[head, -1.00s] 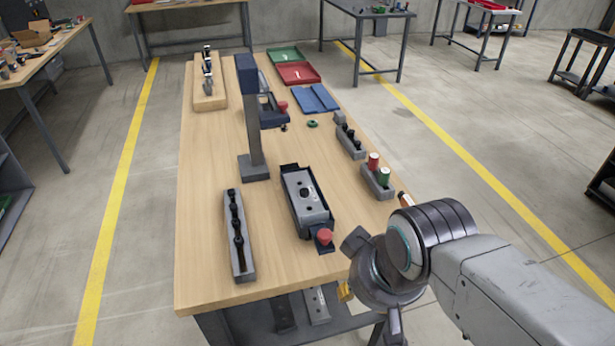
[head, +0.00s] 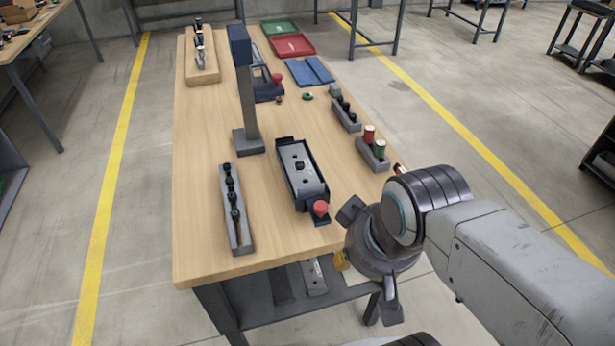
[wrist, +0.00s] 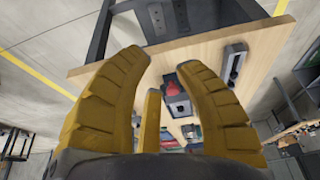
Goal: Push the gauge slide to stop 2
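The frames do not clearly show which part is the gauge slide or stop 2. One candidate is a dark fixture with a grey metal plate (head: 297,165) near the bench front. A red knob (head: 320,208) is at its near end. Another is a long grey rail with several black knobs (head: 236,212) to its left. My gripper (wrist: 163,66) has yellow fingers spread wide, with nothing held between them. The red knob (wrist: 172,88) shows beyond the fingers, apart from them. In the head view my gripper is at the bench's front right, its fingers mostly hidden by my wrist.
A grey post (head: 246,95) stands on the wooden bench (head: 200,180). Colored trays (head: 290,46) lie at the back. The bench front has some bare wood.

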